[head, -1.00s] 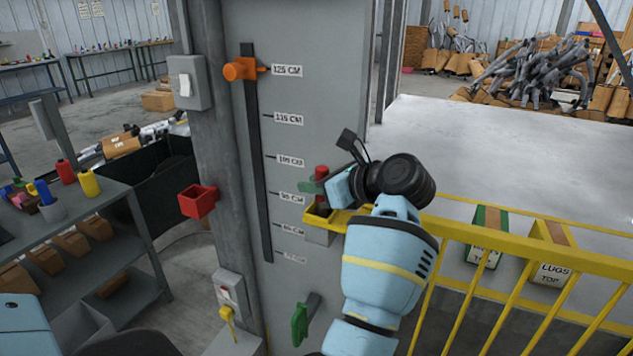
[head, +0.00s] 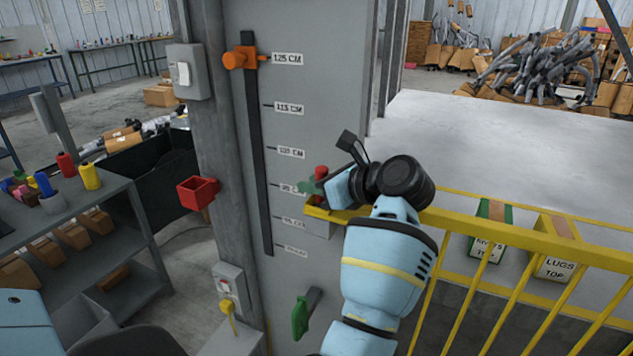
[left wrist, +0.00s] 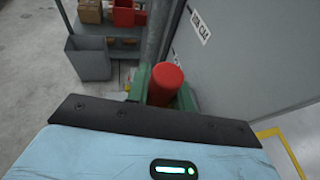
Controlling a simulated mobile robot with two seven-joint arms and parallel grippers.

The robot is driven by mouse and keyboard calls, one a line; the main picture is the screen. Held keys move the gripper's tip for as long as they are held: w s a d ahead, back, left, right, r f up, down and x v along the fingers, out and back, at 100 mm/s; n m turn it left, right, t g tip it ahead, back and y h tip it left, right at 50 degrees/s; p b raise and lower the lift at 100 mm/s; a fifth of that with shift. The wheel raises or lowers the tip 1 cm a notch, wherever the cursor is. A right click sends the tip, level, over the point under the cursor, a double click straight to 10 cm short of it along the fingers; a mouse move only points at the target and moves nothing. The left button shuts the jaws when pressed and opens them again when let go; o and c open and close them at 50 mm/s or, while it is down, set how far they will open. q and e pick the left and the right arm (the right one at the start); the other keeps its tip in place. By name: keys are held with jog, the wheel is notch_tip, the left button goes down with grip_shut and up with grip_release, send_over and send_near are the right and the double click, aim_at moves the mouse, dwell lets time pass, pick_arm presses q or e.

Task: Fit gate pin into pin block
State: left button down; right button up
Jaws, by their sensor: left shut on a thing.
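My left gripper (head: 316,186), with green fingers, is shut around the gate pin (head: 321,172), whose red top stands up between them. In the left wrist view the red top of the pin (left wrist: 165,82) shows between the two green fingers (left wrist: 136,84). The gripper is just above the yellow end of the gate (head: 340,215) and a grey block (head: 317,229), which seems to be the pin block, on the grey panel. The pin's lower part is hidden, so I cannot tell whether it touches the block. My right gripper is not in view.
The grey panel (head: 330,120) with height labels stands close behind the gripper. It bears an orange knob (head: 238,58) and a green handle (head: 300,318). A red box (head: 197,192) is on the post at left. The yellow railing (head: 530,245) runs right.

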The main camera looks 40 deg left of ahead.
pick_arm(q)
jog(key=shift+d+f, duration=0.25)
jog(key=shift+f, duration=0.25)
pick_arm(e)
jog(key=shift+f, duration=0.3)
pick_arm(q)
jog(key=c, duration=1.1)
grip_release()
jog(key=shift+c, duration=0.2)
notch_tip(320, 180, up, 15)
jog(key=p, duration=0.6)
jog(key=shift+a+f, duration=0.1)
jog(key=shift+f, duration=0.05)
jog(key=shift+f+p, duration=0.15)
jog(key=shift+p, duration=0.2)
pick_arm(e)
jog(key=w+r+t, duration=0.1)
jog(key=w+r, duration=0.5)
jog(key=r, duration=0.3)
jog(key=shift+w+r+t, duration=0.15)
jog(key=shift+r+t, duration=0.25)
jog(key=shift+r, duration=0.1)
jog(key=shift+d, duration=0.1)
